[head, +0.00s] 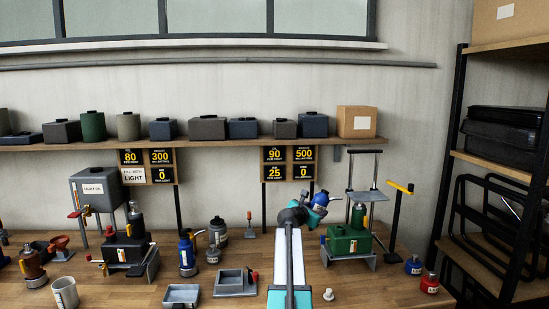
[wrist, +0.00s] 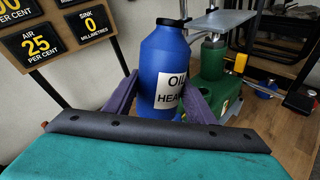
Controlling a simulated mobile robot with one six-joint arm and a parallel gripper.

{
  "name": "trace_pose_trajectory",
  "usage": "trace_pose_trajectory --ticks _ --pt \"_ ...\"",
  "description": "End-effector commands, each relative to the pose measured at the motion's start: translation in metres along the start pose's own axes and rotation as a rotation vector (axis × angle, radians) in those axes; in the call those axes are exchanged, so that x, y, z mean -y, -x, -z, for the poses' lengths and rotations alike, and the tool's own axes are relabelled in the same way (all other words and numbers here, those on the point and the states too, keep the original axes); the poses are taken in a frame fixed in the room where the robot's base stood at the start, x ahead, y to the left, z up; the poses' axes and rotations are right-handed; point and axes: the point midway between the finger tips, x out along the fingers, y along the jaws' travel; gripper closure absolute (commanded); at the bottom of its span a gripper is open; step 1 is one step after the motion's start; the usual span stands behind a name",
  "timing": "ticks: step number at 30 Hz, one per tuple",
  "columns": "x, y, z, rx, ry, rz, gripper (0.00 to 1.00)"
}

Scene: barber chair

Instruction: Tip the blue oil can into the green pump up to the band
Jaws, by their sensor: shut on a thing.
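My gripper (wrist: 166,92) is shut on a blue oil can (wrist: 160,60), one dark purple finger on each side. Its white label reads "OIL" and "HEA", the rest cut off by a finger. In the head view the held can (head: 321,199) is up above the bench, just left of and higher than the green pump (head: 343,240). The green pump also shows behind and right of the can in the wrist view (wrist: 209,82). A pale sight strip is on the pump's front; its level and band are too small to read. I see no oil flowing.
A black pump (head: 125,248) stands farther left. A flat plate (head: 366,196) on posts rises by the green pump.

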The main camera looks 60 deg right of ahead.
Motion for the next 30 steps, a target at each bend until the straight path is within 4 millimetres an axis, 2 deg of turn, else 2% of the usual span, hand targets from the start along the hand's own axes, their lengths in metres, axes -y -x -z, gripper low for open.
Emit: trace_pose_trajectory --ticks 30 --pt "0.0071 -0.0058 0.0066 0.086 0.106 -0.002 0.9"
